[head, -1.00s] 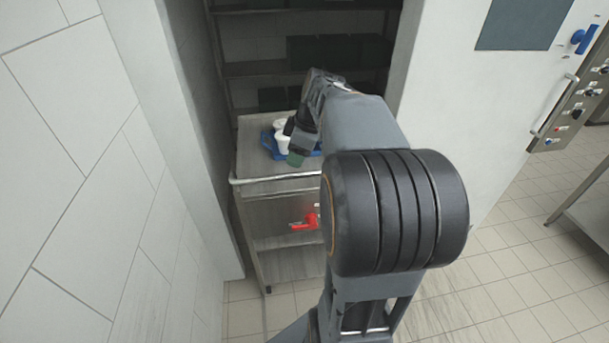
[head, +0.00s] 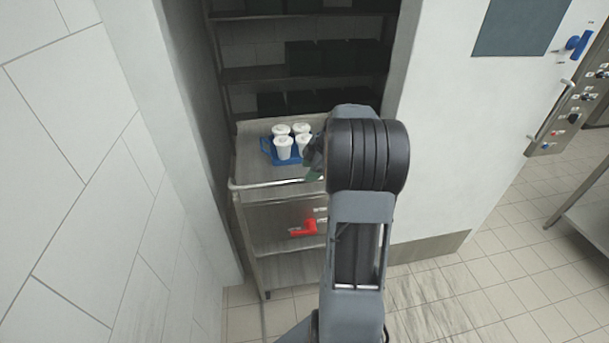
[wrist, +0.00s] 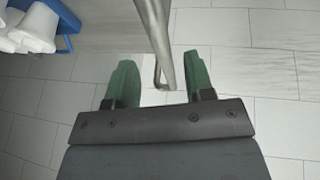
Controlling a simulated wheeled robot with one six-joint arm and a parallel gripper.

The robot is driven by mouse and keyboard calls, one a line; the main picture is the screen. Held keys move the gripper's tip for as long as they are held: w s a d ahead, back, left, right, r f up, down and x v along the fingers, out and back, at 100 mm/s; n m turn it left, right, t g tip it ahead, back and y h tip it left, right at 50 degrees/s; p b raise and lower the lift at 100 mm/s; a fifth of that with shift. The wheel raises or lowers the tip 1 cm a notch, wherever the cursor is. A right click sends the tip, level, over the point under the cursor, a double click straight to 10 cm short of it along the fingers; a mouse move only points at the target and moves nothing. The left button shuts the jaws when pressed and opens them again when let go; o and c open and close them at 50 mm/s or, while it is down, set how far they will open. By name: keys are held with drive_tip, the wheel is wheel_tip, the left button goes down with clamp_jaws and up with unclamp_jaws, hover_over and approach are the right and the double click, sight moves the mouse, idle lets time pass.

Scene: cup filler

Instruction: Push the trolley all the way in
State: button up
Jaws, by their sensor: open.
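The metal trolley (head: 250,160) stands partly inside the recess, with its front rail (head: 275,184) facing me. Its lower shelf (head: 290,268) shows too. My gripper (head: 313,165) is at the right end of the rail, largely hidden behind my arm. In the wrist view my gripper (wrist: 160,75) is open and empty, its green fingers on either side of the bent rail end (wrist: 155,40). I cannot tell whether they touch it.
A tiled wall (head: 80,150) is close at left, a white door (head: 450,110) at right. Floor (head: 450,285) is free at right.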

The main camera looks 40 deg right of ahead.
drive_tip(key=shift+p+x, duration=0.3)
drive_tip(key=shift+x, duration=1.75)
drive_tip(key=shift+c, duration=0.2)
clamp_jaws()
